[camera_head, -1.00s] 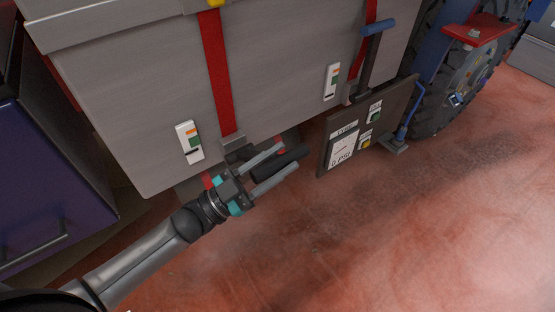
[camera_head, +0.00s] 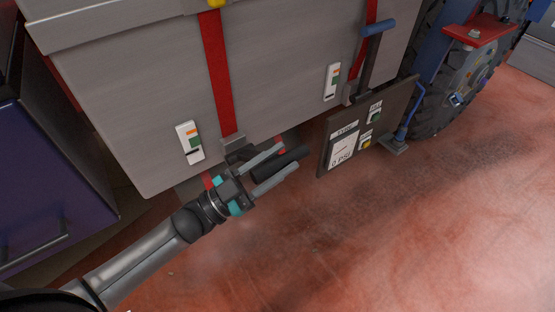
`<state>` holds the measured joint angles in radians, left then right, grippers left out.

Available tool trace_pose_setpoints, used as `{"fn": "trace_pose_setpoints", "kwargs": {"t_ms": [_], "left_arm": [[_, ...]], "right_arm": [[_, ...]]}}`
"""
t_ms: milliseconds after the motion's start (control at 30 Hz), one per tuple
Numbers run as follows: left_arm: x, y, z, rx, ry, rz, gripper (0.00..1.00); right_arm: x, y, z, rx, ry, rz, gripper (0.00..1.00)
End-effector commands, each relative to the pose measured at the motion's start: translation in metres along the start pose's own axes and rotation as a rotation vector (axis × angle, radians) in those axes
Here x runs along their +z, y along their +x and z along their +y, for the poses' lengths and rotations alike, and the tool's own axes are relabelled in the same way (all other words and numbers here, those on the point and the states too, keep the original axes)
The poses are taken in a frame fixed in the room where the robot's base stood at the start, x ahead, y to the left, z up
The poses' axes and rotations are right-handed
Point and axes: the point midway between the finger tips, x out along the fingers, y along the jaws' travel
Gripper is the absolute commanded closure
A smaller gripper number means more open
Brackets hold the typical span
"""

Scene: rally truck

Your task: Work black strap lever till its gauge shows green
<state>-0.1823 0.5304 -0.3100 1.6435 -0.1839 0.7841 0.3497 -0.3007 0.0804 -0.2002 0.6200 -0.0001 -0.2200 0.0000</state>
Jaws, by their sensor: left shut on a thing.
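The black strap lever (camera_head: 292,158) sticks out low in front of the grey crate, at the foot of the left red strap (camera_head: 217,75). My left gripper (camera_head: 276,168) is shut on the lever, with one finger on each side of its black grip. The lever's ratchet body (camera_head: 238,149) sits at the crate's lower edge. A white gauge (camera_head: 190,143) with orange and green patches is on the crate just left of the strap; its pointer is too small to read. My right gripper is not in view.
A second red strap with a blue-handled lever (camera_head: 378,28) and its own gauge (camera_head: 331,82) stands to the right. A dark board (camera_head: 396,108) with a PSI display (camera_head: 342,149) and a tyre (camera_head: 446,85) are beyond. The red floor in front is clear.

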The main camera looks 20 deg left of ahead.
Motion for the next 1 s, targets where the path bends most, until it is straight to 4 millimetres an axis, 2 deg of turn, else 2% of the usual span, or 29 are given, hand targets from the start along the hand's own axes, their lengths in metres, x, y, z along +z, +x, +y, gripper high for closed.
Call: {"fn": "trace_pose_setpoints", "kwargs": {"t_ms": [367, 567, 767, 1000], "left_arm": [[-0.008, 0.004, -0.007, -0.013, -0.032, 0.011, 1.00], [-0.017, 0.007, -0.021, -0.036, -0.086, 0.014, 1.00], [-0.032, 0.014, -0.052, -0.088, -0.210, 0.015, 1.00], [-0.043, 0.018, -0.100, -0.168, -0.405, 0.015, 1.00]], "right_arm": [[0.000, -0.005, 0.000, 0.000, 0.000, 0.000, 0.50], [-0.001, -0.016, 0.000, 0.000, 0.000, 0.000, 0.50], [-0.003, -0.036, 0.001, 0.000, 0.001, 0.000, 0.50], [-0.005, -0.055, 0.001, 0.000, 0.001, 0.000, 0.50]]}}
